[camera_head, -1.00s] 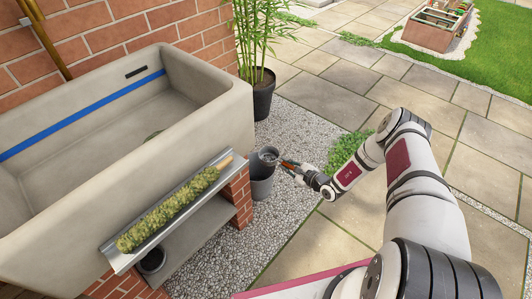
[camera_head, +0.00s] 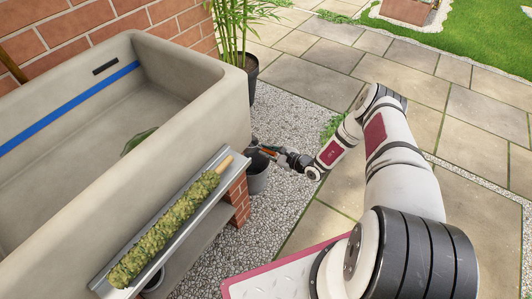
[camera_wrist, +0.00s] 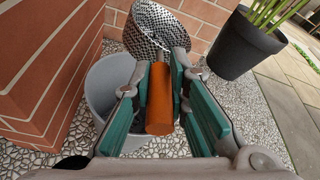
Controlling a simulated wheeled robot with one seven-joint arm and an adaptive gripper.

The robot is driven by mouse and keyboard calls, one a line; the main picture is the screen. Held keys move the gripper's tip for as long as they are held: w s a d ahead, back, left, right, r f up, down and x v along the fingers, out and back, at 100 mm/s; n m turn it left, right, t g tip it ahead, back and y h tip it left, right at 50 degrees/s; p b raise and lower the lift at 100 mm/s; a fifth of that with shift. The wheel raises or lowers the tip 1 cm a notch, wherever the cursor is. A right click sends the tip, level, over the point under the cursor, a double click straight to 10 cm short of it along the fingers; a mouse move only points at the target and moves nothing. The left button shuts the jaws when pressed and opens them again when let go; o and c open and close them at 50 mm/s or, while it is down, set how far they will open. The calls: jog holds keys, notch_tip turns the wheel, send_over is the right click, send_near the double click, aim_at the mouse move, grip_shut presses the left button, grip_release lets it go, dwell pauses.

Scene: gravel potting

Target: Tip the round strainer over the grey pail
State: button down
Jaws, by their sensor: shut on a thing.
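My gripper (camera_wrist: 161,72) is shut on the orange handle (camera_wrist: 160,105) of the round strainer (camera_wrist: 155,27). The strainer is perforated metal and shows beyond the fingertips in the wrist view, tilted, with its contents not visible. The grey pail (camera_wrist: 101,84) stands on the gravel below, partly hidden by the fingers and handle. The strainer is mostly hidden and dark there.
A stone sink (camera_head: 215,105) and a brick pier (camera_head: 238,200) stand left of the pail. A metal trough (camera_head: 150,238) holds a mossy pole (camera_head: 165,225). A black plant pot (camera_wrist: 239,44) stands behind. Gravel and paving to the right are open.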

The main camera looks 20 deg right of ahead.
notch_tip(320, 180, down, 6)
jog(key=m+t+y+b, duration=0.1)
jog(key=m+y+b, duration=0.4)
jog(key=m+b, duration=0.9)
jog(key=m, duration=0.2)
jog(key=shift+s+a+f+m+t+y, duration=0.25)
jog(key=shift+a+m+t+y, duration=0.05)
jog(key=shift+a+t+y, duration=0.1)
jog(key=shift+r, duration=0.1)
dwell(1.4)
